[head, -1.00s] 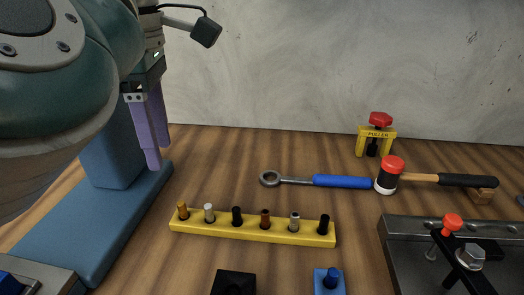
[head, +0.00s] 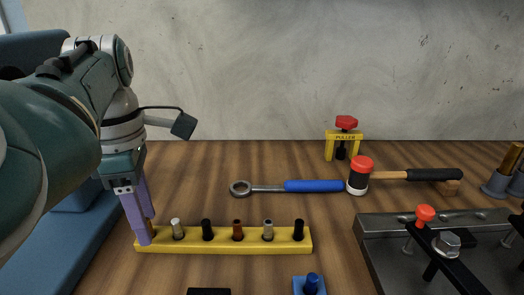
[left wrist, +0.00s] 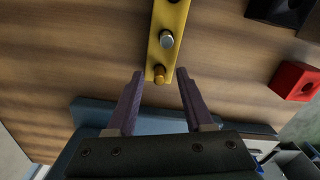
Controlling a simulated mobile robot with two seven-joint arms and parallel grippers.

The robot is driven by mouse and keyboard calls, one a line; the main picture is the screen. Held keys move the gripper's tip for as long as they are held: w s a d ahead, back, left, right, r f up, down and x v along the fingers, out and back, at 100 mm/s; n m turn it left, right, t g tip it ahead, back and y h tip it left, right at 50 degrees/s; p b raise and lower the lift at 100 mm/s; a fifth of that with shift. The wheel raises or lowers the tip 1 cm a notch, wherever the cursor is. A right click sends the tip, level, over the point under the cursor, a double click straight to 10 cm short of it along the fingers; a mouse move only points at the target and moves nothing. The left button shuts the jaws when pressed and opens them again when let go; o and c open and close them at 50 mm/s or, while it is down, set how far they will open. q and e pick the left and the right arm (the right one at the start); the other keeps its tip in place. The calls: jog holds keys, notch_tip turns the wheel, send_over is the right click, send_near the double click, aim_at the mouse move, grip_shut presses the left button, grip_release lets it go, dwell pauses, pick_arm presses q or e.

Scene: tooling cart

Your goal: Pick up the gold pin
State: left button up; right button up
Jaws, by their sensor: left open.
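The gold pin (left wrist: 160,74) stands in the end hole of a yellow pin rack (head: 225,247), at the rack's left end in the head view. In the left wrist view it shows between the two purple fingertips of my left gripper (left wrist: 160,71), with a gap on each side. In the head view my left gripper (head: 147,229) points down at the rack's left end, and its fingers largely hide the gold pin. The gripper is open and holds nothing. A silver pin (head: 178,229) stands beside the gold one. My right gripper is not in view.
Several other pins stand along the rack. A blue-handled wrench (head: 314,186), a mallet (head: 359,175) and a yellow puller (head: 343,142) lie or stand behind it. A metal plate (head: 380,222) with clamps is at right. A red block (left wrist: 296,81) shows in the wrist view.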

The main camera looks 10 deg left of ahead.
pick_arm(q)
grip_shut()
dwell(0.3)
dwell(0.3)
